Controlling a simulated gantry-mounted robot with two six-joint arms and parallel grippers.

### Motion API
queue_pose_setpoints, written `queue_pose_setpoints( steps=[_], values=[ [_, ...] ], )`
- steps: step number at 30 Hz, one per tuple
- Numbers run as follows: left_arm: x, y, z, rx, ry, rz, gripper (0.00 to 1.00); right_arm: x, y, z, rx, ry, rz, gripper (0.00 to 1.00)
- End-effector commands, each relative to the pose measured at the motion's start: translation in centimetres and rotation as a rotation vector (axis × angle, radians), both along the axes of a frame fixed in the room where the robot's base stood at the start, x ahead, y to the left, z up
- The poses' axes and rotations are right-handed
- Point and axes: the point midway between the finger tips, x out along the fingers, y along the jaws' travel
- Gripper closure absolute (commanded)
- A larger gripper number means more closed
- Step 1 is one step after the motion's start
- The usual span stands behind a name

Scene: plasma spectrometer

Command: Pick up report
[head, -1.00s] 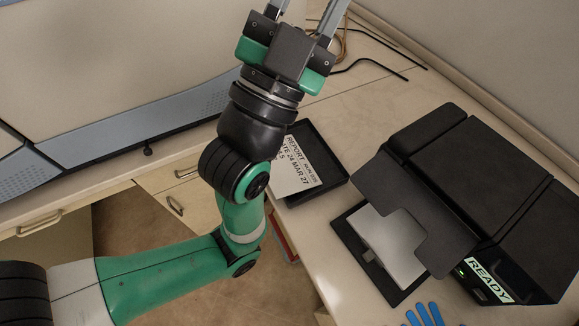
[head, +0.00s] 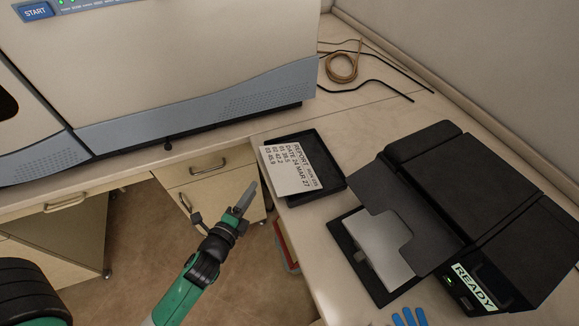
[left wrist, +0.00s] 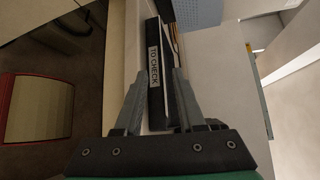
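The report (head: 290,170) is a white printed sheet, headed REPORT with a date and several rows of numbers. It lies at the left side of a shallow black tray (head: 334,186) on the counter, partly over the tray's left edge. My left gripper (head: 247,193) is near the counter's front edge, to the left of and below the tray in the head view, apart from the report. In the left wrist view its fingers (left wrist: 157,100) are open, with the tray's front wall and its TO CHECK label (left wrist: 154,66) ahead between them. My right gripper is not in view.
A black printer (head: 470,180) marked READY stands on the right, with blank paper (head: 385,243) in its feed. A large spectrometer (head: 170,60) stands at the back left. Cables (head: 343,66) lie behind the tray. Drawers (head: 205,168) are below the counter edge.

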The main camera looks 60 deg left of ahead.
Motion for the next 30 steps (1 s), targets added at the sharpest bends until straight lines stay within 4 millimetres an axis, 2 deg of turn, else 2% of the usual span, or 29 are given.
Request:
queue_pose_setpoints(
  steps=[3, 6, 14, 21, 30],
  values=[
    [2.0, 1.6, -0.1, 0.001, -0.004, 0.003, 0.61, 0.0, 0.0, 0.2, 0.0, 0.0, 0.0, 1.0],
    [3.2, 2.5, -0.5, -0.001, -0.003, 0.002, 0.61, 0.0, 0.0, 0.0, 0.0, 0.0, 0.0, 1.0],
    [4.3, 3.2, -0.7, 0.0, -0.003, 0.001, 0.61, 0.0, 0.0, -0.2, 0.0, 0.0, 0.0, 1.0],
    [7.4, 5.5, -1.1, -0.001, -0.006, 0.001, 0.61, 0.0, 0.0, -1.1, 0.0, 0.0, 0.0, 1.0],
    [7.9, 5.8, -1.1, 0.0, -0.003, 0.0, 0.63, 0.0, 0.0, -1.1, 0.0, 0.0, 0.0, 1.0]
  ],
)
